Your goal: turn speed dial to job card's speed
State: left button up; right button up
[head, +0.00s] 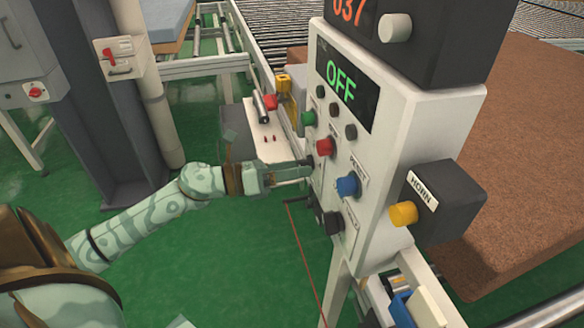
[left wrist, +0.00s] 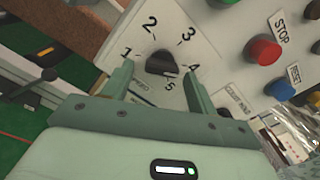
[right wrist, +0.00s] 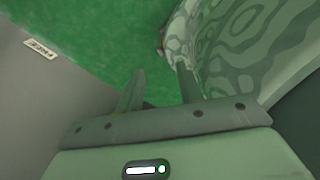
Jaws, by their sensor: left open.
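The speed dial (left wrist: 161,64) is a black knob on a white plate marked 1 to 5, seen in the left wrist view. Its pale mark seems to point to the lower right, near 4 and 5; I cannot tell exactly which. My left gripper (head: 296,174) is open at the white control panel (head: 385,155), with one finger on each side of the dial. I cannot tell whether the fingers touch it. In the head view the gripper largely hides the dial. I cannot make out a job card. My right gripper (right wrist: 160,70) is open and empty in the right wrist view.
The panel carries a green OFF display (head: 341,82), a red button (head: 325,146), a blue button (head: 347,187) and a yellow horn button (head: 404,213). An orange 037 display (head: 348,10) sits above. A brown mattress (head: 525,150) lies behind. Green floor is clear below my left arm.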

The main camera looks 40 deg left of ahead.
pick_arm(q)
jog(key=v, duration=1.6)
jog(key=shift+s, duration=0.2)
